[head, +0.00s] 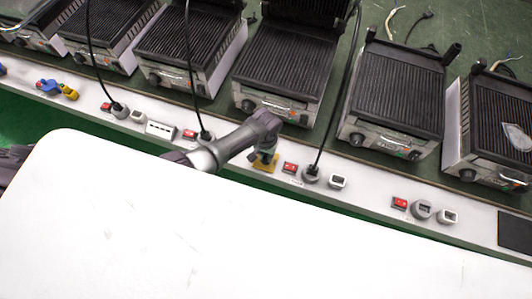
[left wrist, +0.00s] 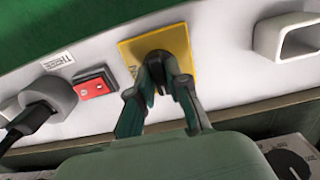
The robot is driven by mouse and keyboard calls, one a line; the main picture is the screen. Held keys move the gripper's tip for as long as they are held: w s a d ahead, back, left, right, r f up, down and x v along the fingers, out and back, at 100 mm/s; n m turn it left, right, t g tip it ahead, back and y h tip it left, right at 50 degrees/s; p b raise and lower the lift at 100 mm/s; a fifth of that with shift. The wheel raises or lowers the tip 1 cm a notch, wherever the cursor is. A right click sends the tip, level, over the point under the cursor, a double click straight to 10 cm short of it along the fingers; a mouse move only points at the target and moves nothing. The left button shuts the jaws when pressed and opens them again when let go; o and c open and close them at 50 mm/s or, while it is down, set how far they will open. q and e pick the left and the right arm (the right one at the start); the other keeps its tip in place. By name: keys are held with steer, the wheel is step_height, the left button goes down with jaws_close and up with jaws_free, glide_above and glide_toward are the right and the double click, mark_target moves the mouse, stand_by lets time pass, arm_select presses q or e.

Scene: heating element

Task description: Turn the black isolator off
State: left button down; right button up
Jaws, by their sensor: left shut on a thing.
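The black isolator (left wrist: 176,84) is a dark knob on a square yellow plate (left wrist: 173,37), fixed to the white rail. My left gripper (left wrist: 166,76) is at the isolator, with its two fingers closed around the dark knob. The fingers hide much of the knob, so I cannot tell its turned position. In the head view the left gripper (head: 266,153) reaches over the rail, right above the yellow plate (head: 265,167). My right gripper is not in either view.
A red switch (left wrist: 93,85) and a grey socket with a black plug (left wrist: 47,100) sit beside the plate. A white socket (left wrist: 287,38) is on its other side. Several contact grills (head: 283,65) stand behind the rail. A blue-and-yellow isolator pair (head: 58,88) is at far left.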

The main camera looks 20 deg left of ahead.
mark_target(266, 156)
arm_select(q)
steer(key=shift+w, duration=0.1)
stand_by(0.4)
steer(key=c, duration=1.1)
jaws_free()
steer(key=shift+r, duration=0.1)
step_height(266, 156, up, 12)
steer(key=shift+f, duration=0.1)
